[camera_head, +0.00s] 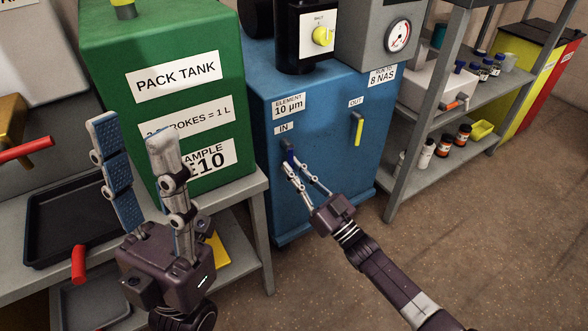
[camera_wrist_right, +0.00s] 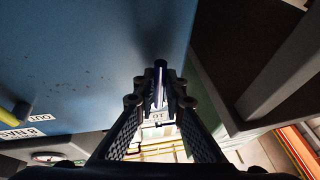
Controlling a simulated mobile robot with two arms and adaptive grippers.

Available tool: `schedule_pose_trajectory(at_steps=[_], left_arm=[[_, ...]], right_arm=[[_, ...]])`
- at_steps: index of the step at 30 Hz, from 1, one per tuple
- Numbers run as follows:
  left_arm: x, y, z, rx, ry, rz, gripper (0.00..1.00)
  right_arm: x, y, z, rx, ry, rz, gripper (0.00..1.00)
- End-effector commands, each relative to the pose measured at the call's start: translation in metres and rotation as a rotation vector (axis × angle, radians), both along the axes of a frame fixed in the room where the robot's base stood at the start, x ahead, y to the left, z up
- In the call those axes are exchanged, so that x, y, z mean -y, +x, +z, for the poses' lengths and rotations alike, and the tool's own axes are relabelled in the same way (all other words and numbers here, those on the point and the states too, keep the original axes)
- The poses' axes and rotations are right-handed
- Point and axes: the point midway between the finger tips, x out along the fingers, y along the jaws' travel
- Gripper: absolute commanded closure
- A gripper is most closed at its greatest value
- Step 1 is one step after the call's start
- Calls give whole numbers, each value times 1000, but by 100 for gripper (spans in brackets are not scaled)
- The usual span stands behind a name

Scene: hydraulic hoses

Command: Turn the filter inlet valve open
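The filter unit is a blue cabinet (camera_head: 325,160). Its inlet valve has a dark blue handle (camera_head: 289,153) under the IN label (camera_head: 284,127), and the handle hangs roughly downward. My right gripper (camera_head: 293,165) is at this handle, its fingertips drawn together on either side of its lower part, which they partly hide. In the right wrist view, the fingertips (camera_wrist_right: 160,92) close around the dark handle (camera_wrist_right: 160,68). My left gripper (camera_head: 132,133) is open and empty, fingers pointing up, in front of the green pack tank (camera_head: 165,80).
A yellow outlet handle (camera_head: 357,130) hangs down under the OUT label. A shelf with bottles (camera_head: 443,145) stands right; a bench with a black tray (camera_head: 40,262) is left. The floor ahead is clear.

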Motion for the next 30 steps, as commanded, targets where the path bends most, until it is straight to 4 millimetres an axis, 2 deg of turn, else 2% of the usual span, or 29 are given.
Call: schedule_pose_trajectory(at_steps=[1,5,16,30], left_arm=[[0,0,0,0,0,0,60],[0,0,0,0,0,0,60],[-1,-1,1,3,-1,2,60],[0,0,0,1,0,1,60]], right_arm=[[0,-3,-4,-4,-2,4,85],[0,-2,-3,-3,-2,3,72],[5,-5,-5,-3,-3,0,72],[66,-62,-40,-4,-4,0,72]])
